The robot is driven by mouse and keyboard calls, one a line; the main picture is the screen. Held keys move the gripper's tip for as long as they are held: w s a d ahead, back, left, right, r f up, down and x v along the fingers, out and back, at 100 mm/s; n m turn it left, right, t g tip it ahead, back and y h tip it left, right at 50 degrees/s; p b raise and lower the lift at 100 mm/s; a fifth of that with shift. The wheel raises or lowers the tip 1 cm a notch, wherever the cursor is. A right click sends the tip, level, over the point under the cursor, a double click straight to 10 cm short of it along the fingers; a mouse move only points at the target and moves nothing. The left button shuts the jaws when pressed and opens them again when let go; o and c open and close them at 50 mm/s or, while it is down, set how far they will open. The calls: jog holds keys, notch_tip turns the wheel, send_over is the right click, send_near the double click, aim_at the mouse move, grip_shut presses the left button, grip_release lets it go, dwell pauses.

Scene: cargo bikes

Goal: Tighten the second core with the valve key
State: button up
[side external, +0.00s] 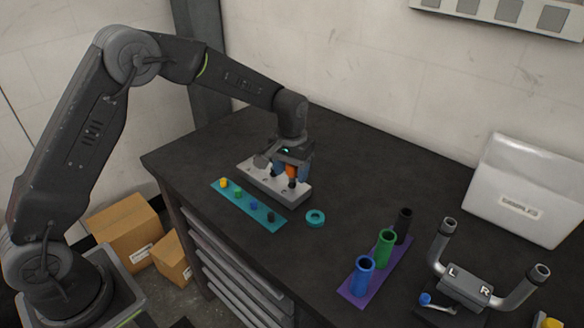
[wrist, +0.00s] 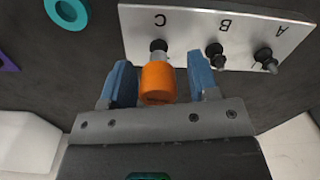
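The grey block (side external: 300,196) lies on the dark bench, and its face (wrist: 190,25) with letters A, B and C fills the top of the wrist view. Black core stems (wrist: 214,50) stand at B and A (wrist: 264,57). An orange part (wrist: 158,83), which looks like the valve key, is at C, in line with a pale stem and a black core (wrist: 158,46). My gripper (wrist: 162,80) has its blue fingers on either side of the orange part. A gap shows at the right finger, so it looks open. Contact between orange part and core is unclear.
A teal strip (side external: 243,207) with several coloured caps lies in front of the block, and a teal ring (side external: 315,217) lies to its right. A purple stand (side external: 378,272) holds upright blue, green and black tubes. Handlebars (side external: 468,288) and a white box (side external: 525,190) are farther right.

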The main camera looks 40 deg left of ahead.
jog(key=shift+r, duration=0.1)
jog(key=shift+n, duration=0.4)
jog(key=n, duration=1.1)
jog(key=shift+r, duration=0.1)
